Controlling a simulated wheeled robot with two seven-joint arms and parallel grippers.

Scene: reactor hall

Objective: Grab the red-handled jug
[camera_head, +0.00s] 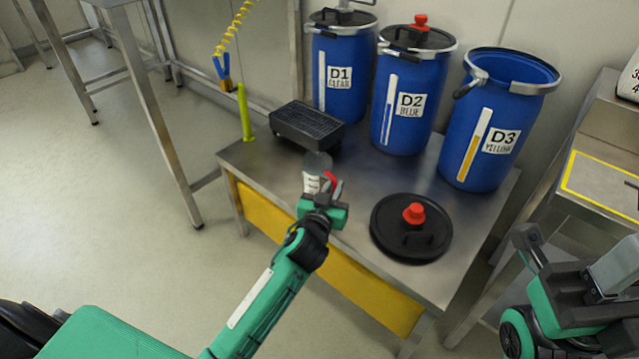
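The jug (315,168) is small and clear, with pale markings and a red handle (331,179) on its right side. It stands near the front edge of the metal table, in front of the black grate box. My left gripper (334,187) is right at the red handle, and its grey fingertips overlap the handle in the picture. I cannot tell whether the fingers are closed on it. The gripper and wrist hide the jug's lower part. Parts of my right arm show at the lower right, but its fingertips do not.
On the metal table (282,193) stand blue drums D1 (335,85), D2 (390,130) and open D3 (480,150). A black lid (385,237) with a red knob lies right of the jug. A black grate box (305,128) and a green post (245,112) stand behind and left.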

